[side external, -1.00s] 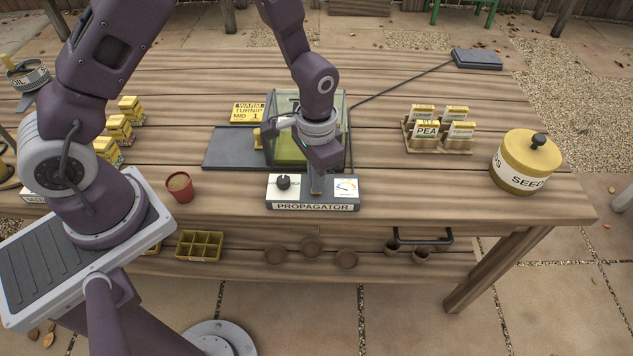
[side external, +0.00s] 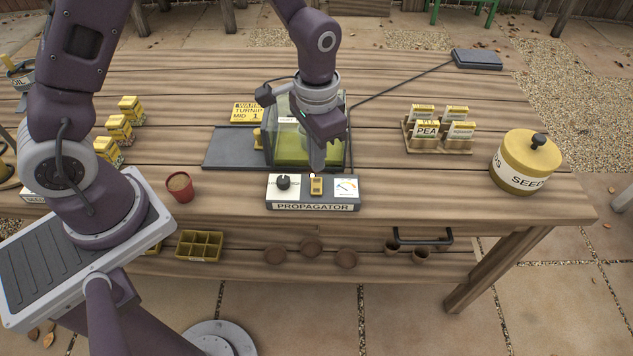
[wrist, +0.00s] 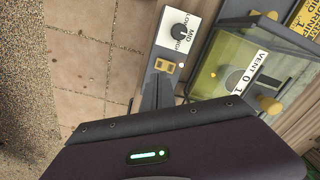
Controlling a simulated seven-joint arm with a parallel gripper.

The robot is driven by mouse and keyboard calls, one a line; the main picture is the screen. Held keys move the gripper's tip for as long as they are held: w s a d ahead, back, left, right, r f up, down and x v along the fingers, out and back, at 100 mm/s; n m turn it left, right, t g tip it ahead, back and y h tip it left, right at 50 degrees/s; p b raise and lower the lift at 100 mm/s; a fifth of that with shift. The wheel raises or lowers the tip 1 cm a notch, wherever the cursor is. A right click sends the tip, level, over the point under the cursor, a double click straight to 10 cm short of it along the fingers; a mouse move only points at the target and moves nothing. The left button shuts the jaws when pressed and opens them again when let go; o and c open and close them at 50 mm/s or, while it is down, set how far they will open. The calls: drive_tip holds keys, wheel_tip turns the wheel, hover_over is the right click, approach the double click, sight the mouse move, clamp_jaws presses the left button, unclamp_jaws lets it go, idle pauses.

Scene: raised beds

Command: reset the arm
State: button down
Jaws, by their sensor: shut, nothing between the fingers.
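My gripper (side external: 317,172) is shut and empty. It points down just above and behind the propagator's control panel (side external: 312,206), near a small yellow switch (side external: 316,186). In the wrist view the shut fingers (wrist: 155,100) lie close to the switch (wrist: 165,66), with a small lit lamp beside it. The panel also has a black dial (side external: 283,182) and a gauge (side external: 345,187). In the wrist view the dial (wrist: 180,31) is marked LOW, MID and HIGH. The propagator's clear box (side external: 290,150) stands behind the panel, partly hidden by my gripper.
A dark mat (side external: 230,148) and a yellow card reading TURNIP, MID, 1 (side external: 248,112) lie left of the box. A red pot (side external: 180,187) stands front left. Seed packets (side external: 426,130) and a yellow seed tin (side external: 525,160) stand right. A cable crosses the table behind.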

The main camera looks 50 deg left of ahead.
drive_tip(key=shift+r, duration=0.1)
wheel_tip(320, 180, up, 9)
drive_tip(key=s+a+t, duration=0.2)
drive_tip(key=s+a+r+n+t, duration=0.3)
drive_tip(key=s+r, duration=0.9)
drive_tip(key=s, duration=0.5)
drive_tip(key=shift+a+r+t, duration=0.2)
drive_tip(key=shift+a+t, duration=0.1)
drive_tip(key=shift+a, duration=0.25)
